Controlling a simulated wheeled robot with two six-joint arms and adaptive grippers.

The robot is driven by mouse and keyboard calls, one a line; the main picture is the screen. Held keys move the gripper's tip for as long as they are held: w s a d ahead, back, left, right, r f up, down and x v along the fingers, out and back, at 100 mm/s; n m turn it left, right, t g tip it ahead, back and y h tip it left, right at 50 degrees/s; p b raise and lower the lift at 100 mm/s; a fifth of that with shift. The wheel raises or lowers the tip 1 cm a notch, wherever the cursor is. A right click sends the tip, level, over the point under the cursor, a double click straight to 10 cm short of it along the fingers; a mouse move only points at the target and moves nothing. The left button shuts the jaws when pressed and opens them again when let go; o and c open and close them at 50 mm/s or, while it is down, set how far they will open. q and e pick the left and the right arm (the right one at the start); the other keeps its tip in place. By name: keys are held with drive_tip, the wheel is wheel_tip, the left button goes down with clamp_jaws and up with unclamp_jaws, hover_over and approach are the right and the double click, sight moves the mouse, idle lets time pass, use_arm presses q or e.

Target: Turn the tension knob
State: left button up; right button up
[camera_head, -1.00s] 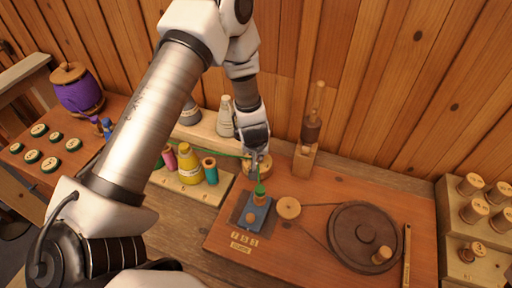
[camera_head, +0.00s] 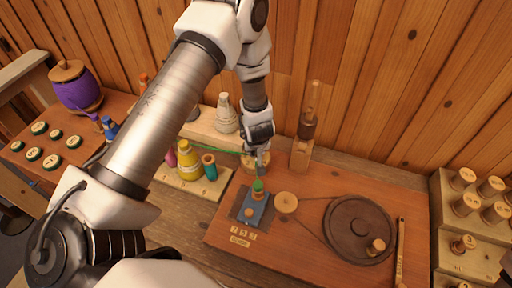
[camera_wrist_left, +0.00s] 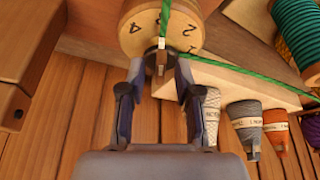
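The tension knob (camera_wrist_left: 160,15) is a round wooden dial with numbers and a small pointer piece at its front edge. It shows at the top of the left wrist view, with green thread crossing it. In the head view my left gripper (camera_head: 262,158) points down at the knob's place and partly hides it. In the wrist view the fingers of my left gripper (camera_wrist_left: 159,70) stand either side of the pointer piece, partly open, with narrow gaps seeming to show; contact is unclear. My right gripper is not in view.
A blue block (camera_head: 252,209) with a green-topped spool, a small pulley (camera_head: 286,203) and a dark wheel (camera_head: 358,231) stand on the board. Thread cones and spools (camera_head: 188,160) are at its left. A stepped spool rack (camera_head: 448,205) is at the right. A wooden wall closes the back.

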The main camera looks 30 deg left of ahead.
use_arm(q)
drive_tip(key=shift+w+f, duration=0.1)
drive_tip(key=v, duration=1.2)
drive_tip(key=shift+w+a, duration=0.1)
